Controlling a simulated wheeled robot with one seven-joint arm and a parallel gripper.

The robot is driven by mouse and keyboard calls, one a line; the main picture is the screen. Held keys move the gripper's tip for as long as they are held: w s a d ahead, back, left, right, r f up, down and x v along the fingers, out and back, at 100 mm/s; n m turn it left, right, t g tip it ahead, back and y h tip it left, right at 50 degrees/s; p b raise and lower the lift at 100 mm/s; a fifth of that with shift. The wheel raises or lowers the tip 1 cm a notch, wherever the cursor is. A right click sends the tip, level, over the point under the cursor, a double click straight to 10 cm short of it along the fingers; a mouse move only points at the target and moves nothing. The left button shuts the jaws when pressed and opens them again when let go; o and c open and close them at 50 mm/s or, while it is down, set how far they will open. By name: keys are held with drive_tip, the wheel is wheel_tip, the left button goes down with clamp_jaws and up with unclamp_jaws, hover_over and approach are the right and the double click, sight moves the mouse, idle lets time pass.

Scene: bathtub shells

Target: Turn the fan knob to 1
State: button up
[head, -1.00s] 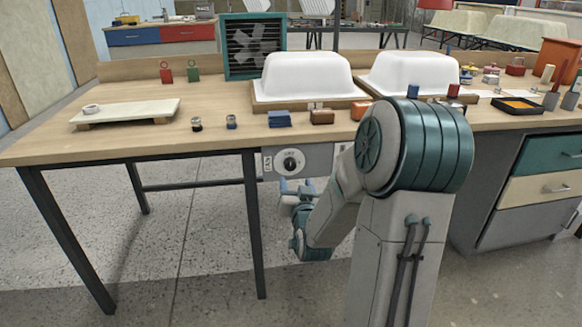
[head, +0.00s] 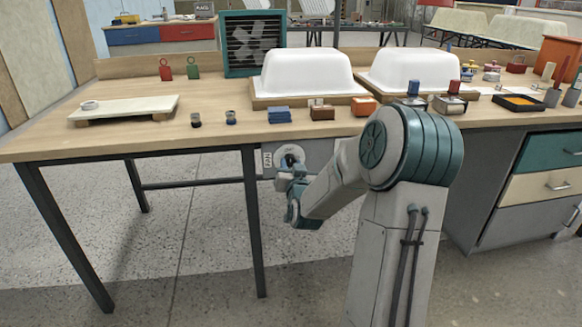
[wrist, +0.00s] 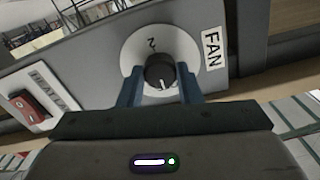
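The fan knob (wrist: 160,71) is black with a white mark that points down in the wrist view. It sits on a round white dial plate (wrist: 183,43); a "2" shows above the knob, and no "1" is visible. A "FAN" label (wrist: 214,48) is to its right. My gripper (wrist: 160,75) is open, with its blue fingers on either side of the knob and small gaps showing. In the head view my gripper (head: 291,169) is at the panel (head: 318,156) under the table edge and partly covers the dial. The fan (head: 253,46) stands at the table's back.
A red switch (wrist: 30,108) with a partly hidden label is left of the knob in the wrist view. A table leg (head: 253,220) stands left of the panel. Drawers (head: 540,190) are at right. Two white shells (head: 306,71) and small parts are on the tabletop above.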

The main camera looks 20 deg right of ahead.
drive_tip(key=shift+c, duration=0.9)
drive_tip(key=m+b, duration=0.1)
drive_tip(key=m, duration=0.2)
drive_tip(key=shift+m, duration=0.4)
drive_tip(key=m+b, duration=0.1)
drive_tip(key=m, duration=0.3)
drive_tip(key=shift+m, duration=0.4)
drive_tip(key=m, duration=0.4)
drive_tip(key=shift+b, duration=0.3)
drive_tip(key=m, duration=0.5)
